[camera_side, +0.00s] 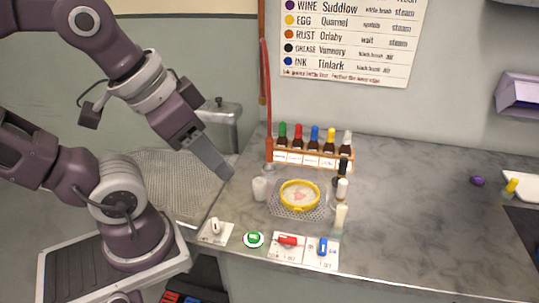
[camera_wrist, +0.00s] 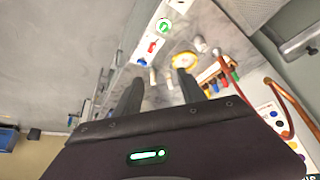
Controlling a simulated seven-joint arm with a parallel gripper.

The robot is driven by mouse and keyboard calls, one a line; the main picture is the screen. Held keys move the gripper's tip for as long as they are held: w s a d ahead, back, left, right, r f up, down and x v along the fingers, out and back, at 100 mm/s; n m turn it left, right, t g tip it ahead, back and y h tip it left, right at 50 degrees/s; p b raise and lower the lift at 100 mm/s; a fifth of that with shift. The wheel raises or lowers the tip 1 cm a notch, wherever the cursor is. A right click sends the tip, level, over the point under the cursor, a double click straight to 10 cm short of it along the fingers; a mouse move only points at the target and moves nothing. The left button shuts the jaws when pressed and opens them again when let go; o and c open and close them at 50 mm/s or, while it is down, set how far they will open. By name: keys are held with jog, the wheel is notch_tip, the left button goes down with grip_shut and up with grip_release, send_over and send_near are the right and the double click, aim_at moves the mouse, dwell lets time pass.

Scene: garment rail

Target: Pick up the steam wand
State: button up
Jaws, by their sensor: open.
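A thin red hose (camera_side: 266,95) hangs down at the back left of the counter, ending near a small metallic piece (camera_side: 268,167). This may be the steam wand, but I cannot tell for sure. In the wrist view the red hose (camera_wrist: 290,122) curves at the right. My gripper (camera_side: 228,174) is above the counter's left end, left of the hose and apart from it. In the wrist view my gripper (camera_wrist: 160,88) has its two dark fingers spread, with nothing held between them.
A rack of coloured bottles (camera_side: 300,158) stands at the back. A yellow hoop (camera_side: 299,195) lies on a mesh pad, with a white cup (camera_side: 259,188) beside it. Red (camera_side: 288,241) and blue (camera_side: 322,246) switches line the front edge.

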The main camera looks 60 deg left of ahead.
jog(key=n+g, duration=0.6)
jog(key=n, duration=1.1)
send_over(270, 161)
jog(key=f, duration=1.4)
jog(key=shift+a+f, duration=0.3)
jog(key=shift+a, duration=0.1)
jog(key=f, duration=0.7)
jog(key=shift+w+a+f, duration=0.1)
jog(key=shift+w+f, duration=0.15)
jog(key=shift+c, duration=0.5)
grip_shut()
